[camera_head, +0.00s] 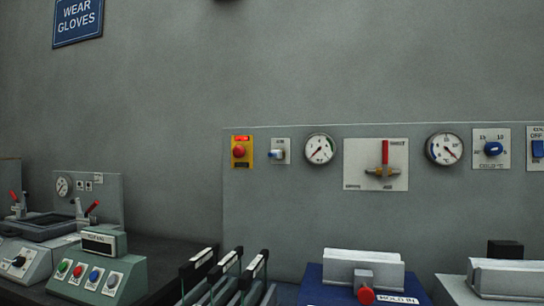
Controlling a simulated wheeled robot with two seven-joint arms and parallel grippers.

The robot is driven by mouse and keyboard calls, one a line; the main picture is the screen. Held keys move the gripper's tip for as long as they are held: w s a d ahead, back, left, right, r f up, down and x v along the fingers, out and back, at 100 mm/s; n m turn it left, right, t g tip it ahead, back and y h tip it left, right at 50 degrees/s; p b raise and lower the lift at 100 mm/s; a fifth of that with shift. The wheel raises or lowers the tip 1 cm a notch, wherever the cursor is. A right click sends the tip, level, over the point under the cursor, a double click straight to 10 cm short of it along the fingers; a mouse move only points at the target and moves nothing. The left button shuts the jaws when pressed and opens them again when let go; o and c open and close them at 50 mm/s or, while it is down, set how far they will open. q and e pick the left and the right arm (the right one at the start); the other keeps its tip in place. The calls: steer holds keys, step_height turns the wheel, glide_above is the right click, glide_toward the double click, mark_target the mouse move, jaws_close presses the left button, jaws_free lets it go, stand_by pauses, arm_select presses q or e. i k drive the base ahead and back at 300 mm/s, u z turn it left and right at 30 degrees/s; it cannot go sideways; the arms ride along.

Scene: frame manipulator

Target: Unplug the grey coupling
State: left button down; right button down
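I cannot pick out a grey coupling for certain. A blue fixture (313,292) at the bottom carries a pale grey block (350,262) and a red knob (366,296); lettering reading "HOLD IN" shows beside the block. A grey fixture (455,289) at the bottom right carries another pale grey block (510,278), cut by the picture edge. Whether either block is a coupling I cannot tell. Neither of my grippers shows.
A grey panel (270,215) holds gauges, switches and a red-handled valve (385,160). Several black-topped upright frames (228,262) stand left of the blue fixture. A green button box (105,275) stands at the lower left. A "WEAR GLOVES" sign (77,20) hangs on the wall.

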mark_target(275, 154)
steer(key=k, duration=1.25)
steer(key=u, duration=0.85)
steer(key=i, duration=0.75)
steer(key=u, duration=0.45)
steer(key=i, duration=0.85)
steer(key=z, duration=0.95)
steer(key=i, duration=0.4)
steer(key=z, duration=0.35)
